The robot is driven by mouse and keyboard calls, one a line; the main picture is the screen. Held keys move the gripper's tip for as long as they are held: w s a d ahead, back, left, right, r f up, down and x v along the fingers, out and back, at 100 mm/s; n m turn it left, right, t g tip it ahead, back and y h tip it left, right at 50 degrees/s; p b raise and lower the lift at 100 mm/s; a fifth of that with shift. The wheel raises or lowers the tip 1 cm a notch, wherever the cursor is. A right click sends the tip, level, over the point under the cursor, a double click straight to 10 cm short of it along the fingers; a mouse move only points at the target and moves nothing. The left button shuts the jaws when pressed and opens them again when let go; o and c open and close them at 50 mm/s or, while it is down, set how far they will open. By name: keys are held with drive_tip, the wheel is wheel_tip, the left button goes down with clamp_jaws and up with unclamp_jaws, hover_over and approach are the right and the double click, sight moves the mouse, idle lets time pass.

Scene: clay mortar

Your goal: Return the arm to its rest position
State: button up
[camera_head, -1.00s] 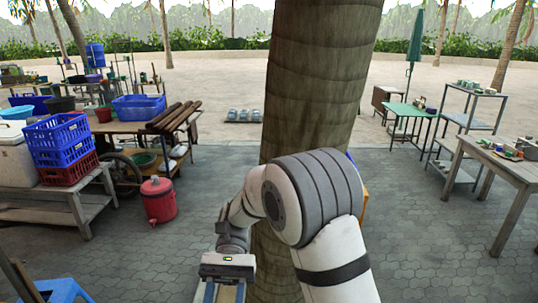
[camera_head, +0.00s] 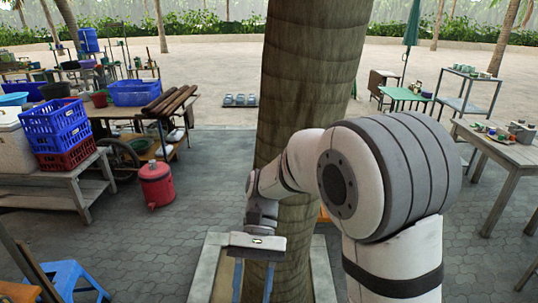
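My arm, white and grey, is bent in front of the palm trunk (camera_head: 308,90), with its large elbow joint at right of centre. My gripper (camera_head: 253,287) hangs low in the picture, pointing down beside the trunk base. Its two blue fingers stand apart, with nothing visible between them. The fingertips run to the bottom edge, so their ends are not clearly seen.
A square stone planter edge (camera_head: 205,270) surrounds the trunk. A blue stool (camera_head: 68,275), a red cooler (camera_head: 157,185) and stacked crates (camera_head: 58,128) stand at left. A wooden table (camera_head: 508,150) stands at right. Paving between is clear.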

drive_tip(key=s+d+f+t+b, duration=0.1)
drive_tip(key=d+t+b, duration=0.2)
drive_tip(key=d+t, duration=0.4)
drive_tip(key=s+d+f+t+h+b, duration=0.1)
drive_tip(key=s+d+f+t+b, duration=0.1)
drive_tip(key=d+t, duration=0.4)
drive_tip(key=d+b, duration=0.1)
drive_tip(key=d, duration=0.4)
drive_tip(key=shift+d+n+t, duration=0.2)
drive_tip(key=shift+n+t, duration=0.1)
drive_tip(key=shift+t, duration=0.1)
drive_tip(key=shift+r, duration=0.1)
drive_tip(key=shift+s, duration=0.15)
drive_tip(key=shift+c, duration=0.6)
